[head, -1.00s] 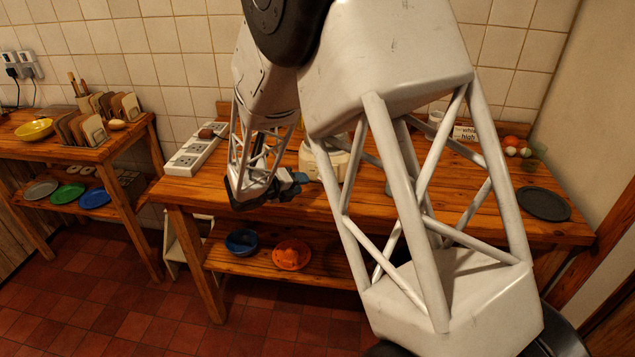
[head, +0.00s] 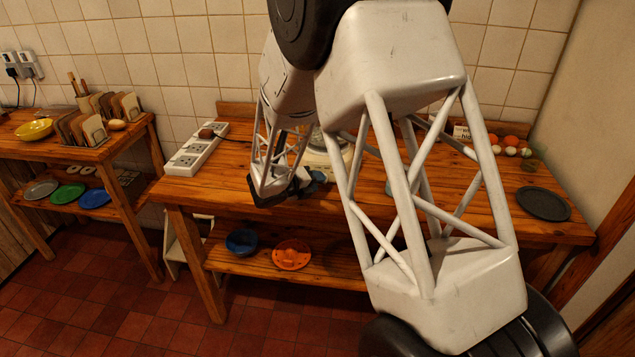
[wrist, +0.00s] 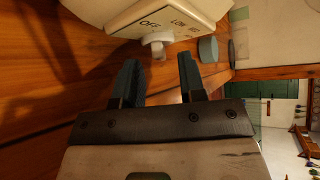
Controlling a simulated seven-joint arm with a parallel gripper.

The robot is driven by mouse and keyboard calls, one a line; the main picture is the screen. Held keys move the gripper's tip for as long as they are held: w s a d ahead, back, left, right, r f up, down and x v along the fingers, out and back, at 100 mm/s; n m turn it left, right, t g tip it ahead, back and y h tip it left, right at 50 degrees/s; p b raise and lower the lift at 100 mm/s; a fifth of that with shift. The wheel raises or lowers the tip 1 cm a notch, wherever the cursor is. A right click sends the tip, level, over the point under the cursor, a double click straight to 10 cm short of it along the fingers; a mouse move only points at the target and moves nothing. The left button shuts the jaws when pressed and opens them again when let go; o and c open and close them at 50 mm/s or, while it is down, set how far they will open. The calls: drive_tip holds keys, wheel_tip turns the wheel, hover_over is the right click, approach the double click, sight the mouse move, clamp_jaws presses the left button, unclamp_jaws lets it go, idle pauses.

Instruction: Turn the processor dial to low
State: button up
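The cream processor (wrist: 150,12) fills the top of the wrist view, with OFF, LOW and MED printed on its face. Its small white dial (wrist: 157,42) sticks out just below the OFF label; its exact pointing is hard to read. My gripper (wrist: 159,75) is open, its two dark teal fingers apart and empty. The dial lies ahead of the gap between the fingertips, and I see no contact. In the head view, the processor (head: 318,160) is partly hidden behind my arm, and the dial cannot be made out.
On the wooden table (head: 450,205) are a white power strip (head: 190,155) at left, a dark plate (head: 543,203) and several eggs (head: 510,145) at right.

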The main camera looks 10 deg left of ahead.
drive_tip(key=shift+w+d+f, duration=0.25)
drive_tip(key=shift+w+d, duration=0.1)
drive_tip(key=shift+w, duration=0.1)
drive_tip(key=c, duration=0.6)
drive_tip(key=shift+d+m+y, duration=0.1)
drive_tip(key=shift+m+y, duration=0.2)
drive_tip(key=m+y, duration=0.1)
drive_tip(key=g+y, duration=0.1)
drive_tip(key=shift+d+r+m+y, duration=0.15)
drive_tip(key=shift+r+m+y, duration=0.1)
drive_tip(key=shift+m+y, duration=0.15)
drive_tip(key=shift+d+m+y, duration=0.15)
drive_tip(key=shift+m+y, duration=0.45)
drive_tip(key=shift+y, duration=0.5)
drive_tip(key=shift+c, duration=0.2)
